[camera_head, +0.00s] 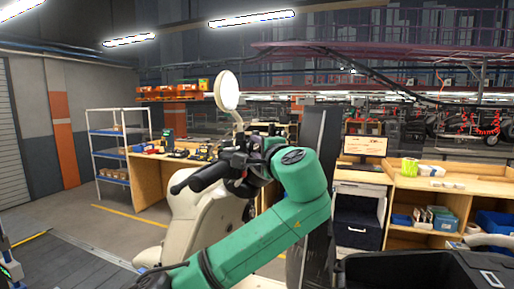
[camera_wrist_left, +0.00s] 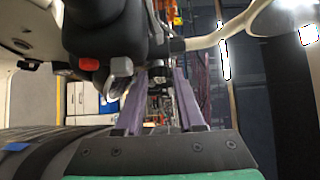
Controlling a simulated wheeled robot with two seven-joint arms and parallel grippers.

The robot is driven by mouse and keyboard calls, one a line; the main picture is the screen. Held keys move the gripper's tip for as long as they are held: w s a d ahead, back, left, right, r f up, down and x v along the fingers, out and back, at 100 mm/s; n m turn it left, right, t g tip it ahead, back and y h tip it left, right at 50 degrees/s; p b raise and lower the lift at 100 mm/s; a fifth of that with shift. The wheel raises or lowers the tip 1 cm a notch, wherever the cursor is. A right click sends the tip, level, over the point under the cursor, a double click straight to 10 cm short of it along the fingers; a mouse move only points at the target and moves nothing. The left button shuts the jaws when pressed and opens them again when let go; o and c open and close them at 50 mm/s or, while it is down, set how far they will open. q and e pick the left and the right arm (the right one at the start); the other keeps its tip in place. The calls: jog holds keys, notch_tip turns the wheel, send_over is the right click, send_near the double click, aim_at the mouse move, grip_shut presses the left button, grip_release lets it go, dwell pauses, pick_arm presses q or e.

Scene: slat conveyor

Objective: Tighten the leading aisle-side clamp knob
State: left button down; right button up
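A cream scooter (camera_head: 200,222) with a round mirror (camera_head: 227,90) and a dark handlebar (camera_head: 200,177) stands ahead of me. My green left arm reaches up to it. My left gripper (camera_head: 250,165) is dark and hard to separate from the handlebar parts. In the left wrist view its two purple-grey fingers (camera_wrist_left: 166,78) stand apart with nothing clearly held between them. A dark handlebar housing with a red button (camera_wrist_left: 88,64) is close by at the upper left there. I cannot make out a clamp knob or the wheel clamp in either view. My right gripper is not in view.
Wooden shelving (camera_head: 440,187) with bins stands at the right. A black container (camera_head: 420,270) is at the lower right. Open floor lies at the left.

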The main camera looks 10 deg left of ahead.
pick_arm(q)
jog(key=shift+f+b, duration=0.3)
jog(key=shift+b, duration=0.2)
jog(key=shift+w+f+n+t+y+b, duration=0.15)
jog(key=shift+n+t+y+b, duration=0.55)
jog(key=shift+b, duration=1)
jog(key=shift+f+n+t+y+b, duration=0.25)
jog(key=shift+n+y+b, duration=0.6)
jog(key=shift+n+b, duration=0.65)
jog(key=shift+w+f+n+t+y+b, duration=0.15)
jog(key=shift+n+t+y+b, duration=0.5)
jog(key=shift+b, duration=1.3)
jog(key=c, duration=0.5)
grip_release()
jog(key=shift+s, duration=0.1)
jog(key=shift+r, duration=0.15)
